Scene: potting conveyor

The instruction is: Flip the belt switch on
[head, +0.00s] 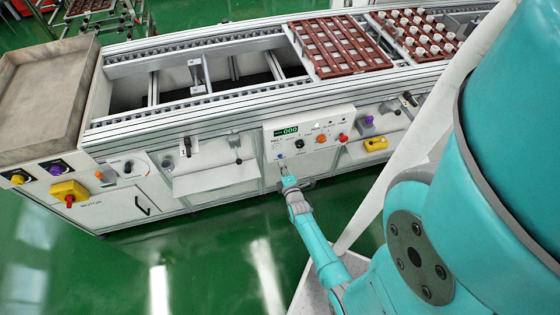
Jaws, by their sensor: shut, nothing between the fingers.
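The control panel (330,152) is a white box on the front side of the conveyor. It carries a green number display (287,131), a black knob (300,143), an orange button (320,139) and a red knob (343,137). A small blue control (281,156) sits at its lower left. The labels are too small to read, so I cannot tell which control is the belt switch or how it is set. My gripper (284,170) is shut and empty, just below the blue control at the panel's lower left. I cannot tell whether it touches the panel.
The conveyor frame (220,60) runs across the back, with brown trays (340,46) on it, one holding white pots. A yellow-and-red switch box (68,192) is at the left; another yellow box (375,144) is right of the panel. The green floor (200,250) in front is clear.

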